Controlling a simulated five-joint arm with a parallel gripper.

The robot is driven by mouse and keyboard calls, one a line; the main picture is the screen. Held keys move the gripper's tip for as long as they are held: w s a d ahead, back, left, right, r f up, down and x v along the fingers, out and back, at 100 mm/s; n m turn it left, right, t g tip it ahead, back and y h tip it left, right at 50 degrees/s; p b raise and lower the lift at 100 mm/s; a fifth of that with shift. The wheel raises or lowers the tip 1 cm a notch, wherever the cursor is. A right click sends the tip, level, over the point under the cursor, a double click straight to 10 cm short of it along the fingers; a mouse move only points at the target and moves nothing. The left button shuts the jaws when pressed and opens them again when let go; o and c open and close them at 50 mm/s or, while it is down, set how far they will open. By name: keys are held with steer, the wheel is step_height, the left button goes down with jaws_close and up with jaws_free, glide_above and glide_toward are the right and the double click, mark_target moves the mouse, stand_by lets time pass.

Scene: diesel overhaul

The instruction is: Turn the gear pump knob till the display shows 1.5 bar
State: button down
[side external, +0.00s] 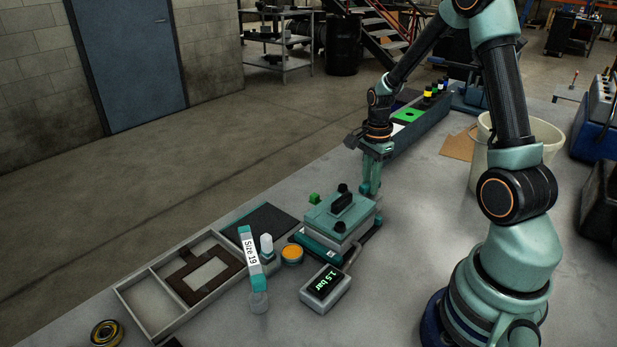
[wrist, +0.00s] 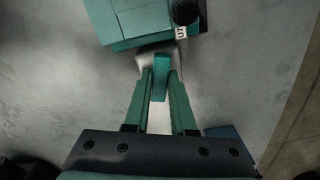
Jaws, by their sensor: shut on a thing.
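The gear pump (side external: 338,216) is a teal box with black knobs and a handle on top, standing on the grey bench. The display (side external: 325,284) in front of it reads 1.5 bar in green. My gripper (side external: 372,178) is low at the pump's far right side. In the wrist view my gripper (wrist: 160,90) is shut on a small teal knob (wrist: 161,75) that stands out from the pump's side (wrist: 140,22). A small "5" label (wrist: 181,32) sits near the knob. The knob is hidden by my fingers in the side view.
A divided tray (side external: 190,280) with a brown gasket lies left of the pump. A "Size 19" tube (side external: 250,255), a white bottle (side external: 267,246) and an orange-topped tin (side external: 292,254) stand between them. A long bin (side external: 425,125) and a cream bucket (side external: 540,135) are behind.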

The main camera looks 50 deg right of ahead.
steer(key=shift+m, duration=0.4)
steer(key=m, duration=0.2)
steer(key=shift+m, duration=0.3)
steer(key=c, duration=0.8)
jaws_free()
steer(key=shift+o, duration=0.2)
steer(key=shift+r, duration=2.8)
steer(key=shift+r, duration=1.95)
